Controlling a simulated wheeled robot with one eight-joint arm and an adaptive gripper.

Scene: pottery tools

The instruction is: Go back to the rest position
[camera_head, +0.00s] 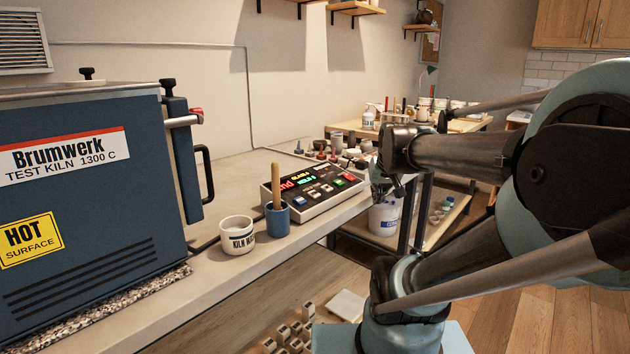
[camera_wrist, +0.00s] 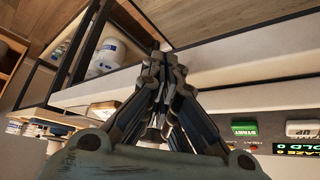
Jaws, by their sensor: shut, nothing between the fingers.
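My gripper (camera_wrist: 163,62) is shut and empty, its fingertips meeting in the middle of the wrist view. In the head view my gripper (camera_head: 379,192) hangs downward at the end of my arm, just past the right end of the workbench (camera_head: 225,275) and to the right of the control box (camera_head: 315,190). Its fingers are partly hidden there by the wrist. In the wrist view the fingers lie over the bench edge, and nothing is held.
A blue kiln (camera_head: 85,220) with a HOT label stands at the left. A white cup (camera_head: 237,236) and a blue cup (camera_head: 277,219) with a wooden handle stand on the bench. A white bucket (camera_head: 384,216) is on a lower shelf. Wooden floor (camera_head: 540,310) is clear at right.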

